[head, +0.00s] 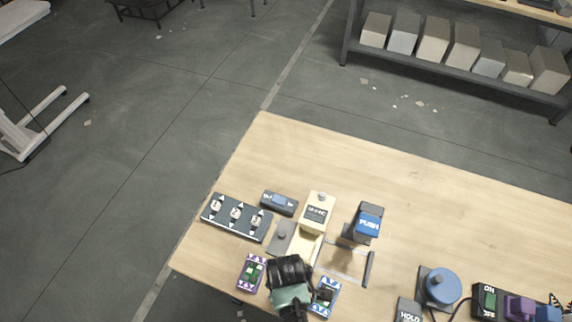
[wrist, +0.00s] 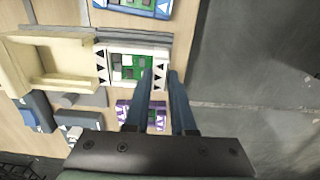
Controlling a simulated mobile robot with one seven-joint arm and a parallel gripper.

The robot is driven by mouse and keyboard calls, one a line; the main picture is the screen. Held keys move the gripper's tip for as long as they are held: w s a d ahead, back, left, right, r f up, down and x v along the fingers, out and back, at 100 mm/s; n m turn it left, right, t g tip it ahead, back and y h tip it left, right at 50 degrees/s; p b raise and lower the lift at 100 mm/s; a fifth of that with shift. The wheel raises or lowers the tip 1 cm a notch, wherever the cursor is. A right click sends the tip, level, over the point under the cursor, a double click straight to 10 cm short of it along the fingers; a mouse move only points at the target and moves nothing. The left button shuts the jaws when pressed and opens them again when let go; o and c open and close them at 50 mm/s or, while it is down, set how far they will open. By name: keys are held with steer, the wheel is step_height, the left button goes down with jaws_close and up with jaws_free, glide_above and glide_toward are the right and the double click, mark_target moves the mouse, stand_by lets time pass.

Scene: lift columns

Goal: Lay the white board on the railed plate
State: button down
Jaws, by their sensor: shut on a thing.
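The white board (wrist: 103,68), with a green circuit face and black triangles, shows in the wrist view. My gripper (wrist: 161,75) is shut on it at its right side, with one finger crossing its face. In the head view my gripper (head: 290,292) hides the board. A grey railed strip (wrist: 130,32), which looks like part of the railed plate, runs along the board's upper side in the wrist view. The board lies over or very close to this plate; I cannot tell whether it touches it.
The purple board (head: 251,272) and blue board (head: 327,297) lie on either side of my gripper. A cream device (head: 318,212) and a grey knobbed plate (head: 281,238) stand beyond it. A blue PUSH device (head: 368,222) is to the right. The table's far part is clear.

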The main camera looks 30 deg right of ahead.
steer(key=shift+f, duration=0.45)
stand_by(1.0)
steer(key=shift+c, duration=1.1)
jaws_free()
step_height(320, 180, up, 6)
steer(key=p, duration=0.6)
